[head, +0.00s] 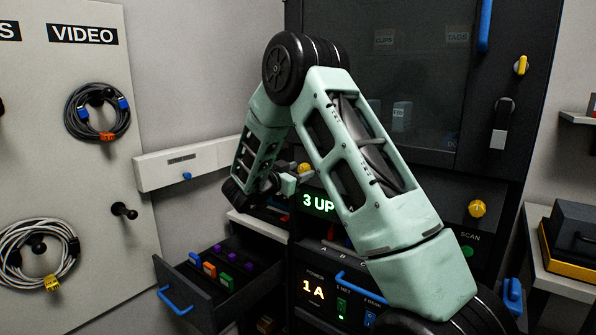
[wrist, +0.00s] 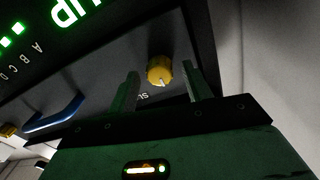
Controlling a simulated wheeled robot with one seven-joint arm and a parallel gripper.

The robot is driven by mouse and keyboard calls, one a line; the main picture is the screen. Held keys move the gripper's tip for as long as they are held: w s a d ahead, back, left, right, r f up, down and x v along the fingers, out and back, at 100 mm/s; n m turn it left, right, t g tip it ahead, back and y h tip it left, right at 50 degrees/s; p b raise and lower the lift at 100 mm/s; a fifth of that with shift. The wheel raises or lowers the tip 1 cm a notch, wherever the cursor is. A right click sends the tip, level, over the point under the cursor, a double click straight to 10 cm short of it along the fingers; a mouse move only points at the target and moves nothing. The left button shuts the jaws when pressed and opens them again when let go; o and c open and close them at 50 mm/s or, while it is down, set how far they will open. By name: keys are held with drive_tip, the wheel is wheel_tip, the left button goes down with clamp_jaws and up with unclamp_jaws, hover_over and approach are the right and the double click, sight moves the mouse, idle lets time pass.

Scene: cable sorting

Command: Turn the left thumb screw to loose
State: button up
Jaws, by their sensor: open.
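The left thumb screw is a round yellow knob with a pale pointer mark; in the wrist view the knob (wrist: 159,70) stands on a dark panel. In the head view a yellow knob (head: 305,168) shows just above the green display, close to my gripper (head: 284,184). In the wrist view my gripper (wrist: 160,88) is open, with one finger on each side of the knob and visible gaps. The jaws hold nothing. Whether the fingertips reach past the knob's face cannot be told. The label beside the knob is partly hidden by a finger.
A lit green display (head: 319,203) is near the knob. A blue handle (wrist: 55,115) is on the panel. An open drawer (head: 222,283) with small coloured pieces sticks out below my gripper. Another yellow knob (head: 477,208) is on the right. Coiled cables (head: 97,111) hang on the left board.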

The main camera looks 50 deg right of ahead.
drive_tip(key=c, duration=1)
drive_tip(key=shift+o, duration=0.2)
